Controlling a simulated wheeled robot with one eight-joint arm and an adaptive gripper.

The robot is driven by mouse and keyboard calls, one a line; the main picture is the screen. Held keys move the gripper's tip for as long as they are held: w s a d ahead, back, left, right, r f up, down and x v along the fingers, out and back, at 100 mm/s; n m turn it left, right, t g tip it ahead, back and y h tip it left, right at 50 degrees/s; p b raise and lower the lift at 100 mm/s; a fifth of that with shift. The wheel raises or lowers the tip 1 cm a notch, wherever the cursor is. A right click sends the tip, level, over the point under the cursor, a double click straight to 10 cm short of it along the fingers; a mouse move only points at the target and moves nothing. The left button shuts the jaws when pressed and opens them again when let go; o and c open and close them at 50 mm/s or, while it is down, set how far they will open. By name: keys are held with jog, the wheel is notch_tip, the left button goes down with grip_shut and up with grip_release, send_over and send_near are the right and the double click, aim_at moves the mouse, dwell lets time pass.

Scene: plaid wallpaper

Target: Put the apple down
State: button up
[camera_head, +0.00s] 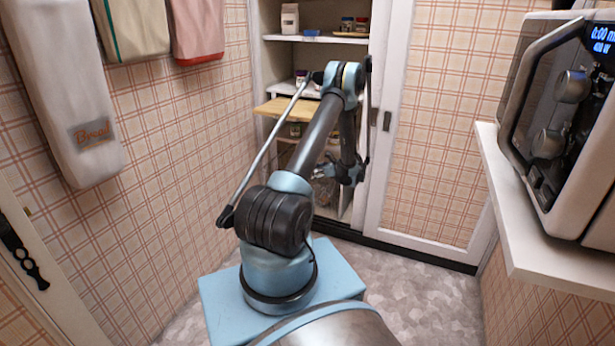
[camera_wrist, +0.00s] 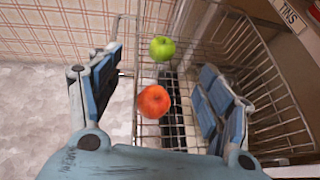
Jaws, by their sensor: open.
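A red apple (camera_wrist: 154,101) shows in the wrist view between the two spread fingers of my gripper (camera_wrist: 160,72). A green apple (camera_wrist: 162,48) is just above it in the picture. Both apples are in or over a wire basket (camera_wrist: 270,95). I cannot tell exactly what the red apple rests on. My gripper is open, and neither finger visibly touches an apple. In the head view my gripper (camera_head: 338,172) is low at the shelves, partly hidden by my arm. The apples cannot be made out there.
The open cupboard has shelves with jars and a bag (camera_head: 290,19), and a wooden board (camera_head: 286,108) juts out. A sliding door (camera_head: 436,120) stands to its right. A microwave (camera_head: 565,120) sits on a white counter (camera_head: 535,235) at right. The floor (camera_head: 425,295) in front is clear.

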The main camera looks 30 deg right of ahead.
jog(key=v, duration=0.7)
jog(key=w+a+r+n+g, duration=0.25)
jog(key=a+r+n, duration=0.35)
jog(key=a+r, duration=0.85)
jog(key=s+a+r+n+g, duration=0.1)
jog(key=s+a+r+n, duration=0.1)
jog(key=s+a+r, duration=0.3)
jog(key=s+a+r+n+g+h, duration=0.1)
jog(key=a+r+n, duration=0.15)
jog(key=a, duration=0.35)
jog(key=s+a+r+n+g, duration=0.2)
jog(key=a+r+n, duration=0.15)
jog(key=a, duration=0.25)
jog(key=s+a+r+n+g+h, duration=0.1)
jog(key=s+a+r+n, duration=0.1)
jog(key=s+a+n, duration=0.35)
jog(key=s+a+r+n+g+h, duration=0.1)
jog(key=s+a+n, duration=0.1)
jog(key=s+a, duration=0.65)
jog(key=s+f+n+h, duration=0.1)
jog(key=s+f+n, duration=0.2)
jog(key=s, duration=0.7)
jog(key=s+f+n+h, duration=0.2)
jog(key=s+n, duration=0.3)
jog(key=s, duration=0.5)
jog(key=shift+f+h, duration=0.3)
jog(key=shift+f, duration=0.25)
